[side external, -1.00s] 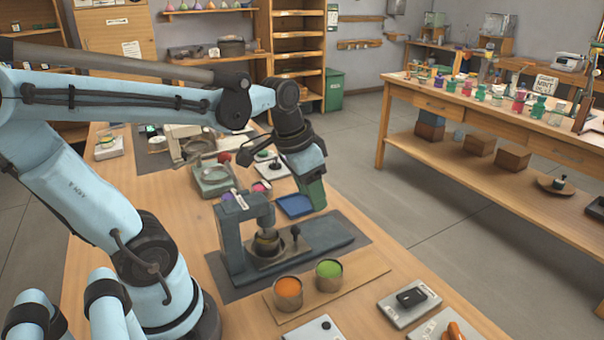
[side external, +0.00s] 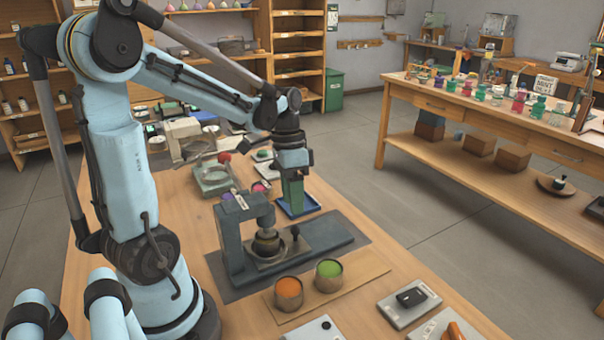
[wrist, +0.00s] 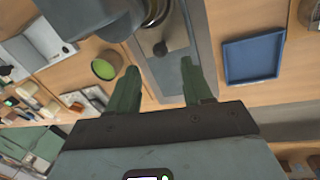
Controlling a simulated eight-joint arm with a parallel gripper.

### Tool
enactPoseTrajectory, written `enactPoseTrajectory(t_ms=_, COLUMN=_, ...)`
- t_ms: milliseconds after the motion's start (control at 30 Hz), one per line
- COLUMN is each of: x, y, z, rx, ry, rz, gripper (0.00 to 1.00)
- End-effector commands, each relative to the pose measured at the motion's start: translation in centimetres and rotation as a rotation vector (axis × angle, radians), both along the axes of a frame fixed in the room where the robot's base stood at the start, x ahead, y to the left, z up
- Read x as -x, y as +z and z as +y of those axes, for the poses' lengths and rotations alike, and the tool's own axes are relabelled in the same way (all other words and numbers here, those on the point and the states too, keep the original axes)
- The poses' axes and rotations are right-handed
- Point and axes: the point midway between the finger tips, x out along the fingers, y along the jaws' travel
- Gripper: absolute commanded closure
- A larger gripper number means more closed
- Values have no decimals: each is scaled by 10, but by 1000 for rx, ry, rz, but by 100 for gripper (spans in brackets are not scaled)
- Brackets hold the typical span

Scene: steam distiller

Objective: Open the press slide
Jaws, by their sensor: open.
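The dark grey press (side external: 235,240) stands on its long base on the table. A flat slide plate (side external: 292,246) lies on the base, with a small upright black knob (side external: 295,232) on it. A round metal cup (side external: 266,242) sits under the press head. My gripper (side external: 293,211) has green fingers pointing down, above and behind the base in the side view, apart from the knob.
A blue tray (side external: 313,202) lies behind the press, partly hidden by my gripper. An orange-filled cup (side external: 288,291) and a green-filled cup (side external: 328,273) stand on a board in front. A scale-like device (side external: 213,178) stands behind the press.

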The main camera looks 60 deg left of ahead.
Motion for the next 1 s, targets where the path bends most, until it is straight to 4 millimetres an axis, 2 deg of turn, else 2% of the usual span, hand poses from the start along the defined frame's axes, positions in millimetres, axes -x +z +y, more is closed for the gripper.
enactPoseTrajectory(t_ms=300, x=1, y=-42, z=-8, rx=0, ry=0, rz=0, gripper=50)
enactPoseTrajectory(t_ms=500, x=2, y=-59, z=-11, rx=0, ry=0, rz=-1, gripper=50)
enactPoseTrajectory(t_ms=933, x=2, y=-65, z=-13, rx=-1, ry=1, rz=0, gripper=50)
enactPoseTrajectory(t_ms=967, x=2, y=-65, z=-13, rx=-1, ry=1, rz=0, gripper=51)
enactPoseTrajectory(t_ms=1000, x=2, y=-65, z=-13, rx=-1, ry=1, rz=0, gripper=58)
